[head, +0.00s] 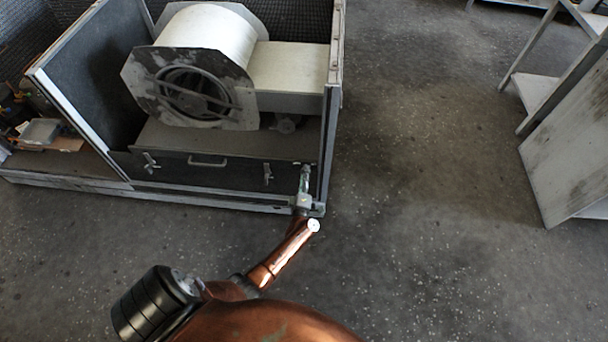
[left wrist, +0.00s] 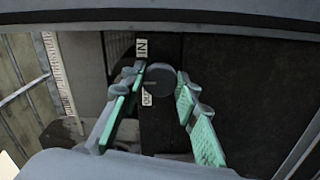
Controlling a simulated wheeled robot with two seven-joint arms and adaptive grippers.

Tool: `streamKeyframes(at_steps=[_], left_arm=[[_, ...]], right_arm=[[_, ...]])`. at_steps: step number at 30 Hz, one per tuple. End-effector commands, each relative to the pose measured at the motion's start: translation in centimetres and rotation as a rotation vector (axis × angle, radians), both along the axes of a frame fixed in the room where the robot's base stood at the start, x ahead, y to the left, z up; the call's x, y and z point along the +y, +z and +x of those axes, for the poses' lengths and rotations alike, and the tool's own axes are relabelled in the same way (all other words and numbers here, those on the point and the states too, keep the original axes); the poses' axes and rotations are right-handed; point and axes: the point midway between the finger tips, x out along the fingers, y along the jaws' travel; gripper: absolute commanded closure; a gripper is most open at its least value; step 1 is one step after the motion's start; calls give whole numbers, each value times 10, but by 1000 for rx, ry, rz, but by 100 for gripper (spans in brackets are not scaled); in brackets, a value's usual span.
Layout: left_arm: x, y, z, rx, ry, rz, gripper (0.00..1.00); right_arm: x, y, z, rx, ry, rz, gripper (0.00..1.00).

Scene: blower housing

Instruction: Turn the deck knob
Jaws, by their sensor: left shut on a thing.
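The deck knob (left wrist: 160,78) is a dark grey round knob in the left wrist view, with a white IN label (left wrist: 141,47) above it and an OUT label (left wrist: 147,98) below. My left gripper (head: 305,174) reaches to the right end of the housing's dark front deck (head: 225,172) in the head view. Its two green-padded fingers are on either side of the knob in the left wrist view, shut on it. In the head view the gripper hides the knob. My right gripper is not in view.
The blower housing holds a pale blower drum (head: 215,25) with a dark end plate. A drawer-like handle (head: 207,162) and latches (head: 268,174) sit on the deck front. A metal shelf rack (head: 570,140) stands at right. The floor between is clear.

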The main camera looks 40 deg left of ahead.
Motion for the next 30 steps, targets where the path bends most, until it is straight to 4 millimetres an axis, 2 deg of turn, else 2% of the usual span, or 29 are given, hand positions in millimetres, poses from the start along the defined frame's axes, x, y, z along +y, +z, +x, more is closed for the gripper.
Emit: streamKeyframes(at_steps=[17, 18, 26, 30], left_arm=[[-3, -1, 1, 23, -4, 31, 95], [-3, -1, 1, 23, -4, 31, 71], [-1, -1, 0, 21, -2, 31, 53], [0, -1, 0, 20, -1, 31, 53]], right_arm=[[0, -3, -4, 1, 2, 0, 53], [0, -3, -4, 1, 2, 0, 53], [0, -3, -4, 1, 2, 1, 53], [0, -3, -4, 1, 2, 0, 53]])
